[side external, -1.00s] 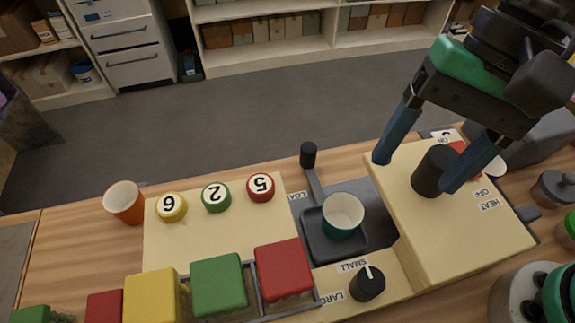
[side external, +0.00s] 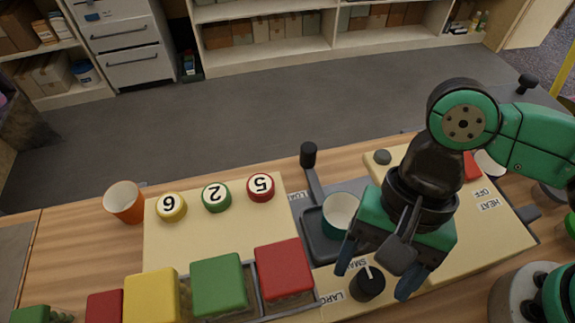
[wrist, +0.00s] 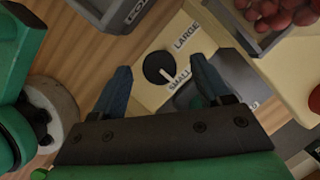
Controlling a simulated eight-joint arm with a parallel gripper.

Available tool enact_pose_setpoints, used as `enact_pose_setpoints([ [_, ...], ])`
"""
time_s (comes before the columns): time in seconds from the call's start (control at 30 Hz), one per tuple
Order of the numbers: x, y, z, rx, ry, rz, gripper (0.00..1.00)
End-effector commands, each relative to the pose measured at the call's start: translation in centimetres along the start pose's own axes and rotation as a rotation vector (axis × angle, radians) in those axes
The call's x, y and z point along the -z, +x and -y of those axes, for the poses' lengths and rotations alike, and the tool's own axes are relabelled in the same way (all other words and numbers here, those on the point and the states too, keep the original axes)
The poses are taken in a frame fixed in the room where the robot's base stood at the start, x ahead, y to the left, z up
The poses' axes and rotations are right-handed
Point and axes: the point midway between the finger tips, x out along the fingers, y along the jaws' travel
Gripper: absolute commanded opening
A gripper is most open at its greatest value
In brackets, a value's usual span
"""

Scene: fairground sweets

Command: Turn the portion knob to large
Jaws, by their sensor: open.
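The portion knob (side external: 368,284) is a round black dial with a white pointer line, on a cream panel at the front. The labels SMALL and LARGE (side external: 333,295) lie beside it. In the wrist view the knob (wrist: 158,68) shows between and beyond the fingertips, its white pointer directed towards the SMALL label (wrist: 180,79). LARGE (wrist: 187,36) is further up. My gripper (side external: 378,276) is open and empty, with its blue fingers on either side of the knob in the side view. I cannot tell whether either finger touches the knob.
A teal and white cup (side external: 340,213) stands in a dark tray right behind the gripper. A black-topped lever (side external: 308,155) rises behind it. Red, green and yellow lidded bins (side external: 284,268) stand left of the knob. An orange cup (side external: 124,202) stands at the far left.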

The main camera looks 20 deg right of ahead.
Motion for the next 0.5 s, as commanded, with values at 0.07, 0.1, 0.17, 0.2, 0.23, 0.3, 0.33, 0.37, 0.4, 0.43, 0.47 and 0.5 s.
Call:
enact_pose_setpoints([
  [0.07, 0.0, 0.8, 0.1, 0.000, -0.001, 0.000, 0.70],
  [0.1, 0.0, 1.2, 0.1, 0.000, -0.001, 0.000, 0.70],
  [0.17, 0.0, 1.6, 0.0, -0.001, -0.001, 0.000, 0.70],
  [0.2, 0.0, 1.9, 0.0, -0.001, -0.001, 0.000, 0.70],
  [0.23, 0.0, 2.0, 0.0, -0.001, -0.001, 0.000, 0.70],
  [0.3, 0.0, 2.2, 0.0, -0.001, 0.000, 0.000, 0.70],
  [0.33, 0.0, 2.3, 0.0, 0.000, 0.000, 0.000, 0.70],
  [0.37, 0.0, 2.3, 0.0, 0.000, 0.000, 0.000, 0.70],
  [0.4, 0.0, 2.4, 0.0, 0.000, 0.001, 0.000, 0.70],
  [0.43, 0.0, 2.4, 0.0, 0.000, 0.001, 0.000, 0.70],
  [0.47, 0.0, 2.4, 0.0, 0.000, 0.001, 0.000, 0.70],
  [0.5, 0.0, 2.4, 0.0, 0.000, 0.001, 0.000, 0.70],
])
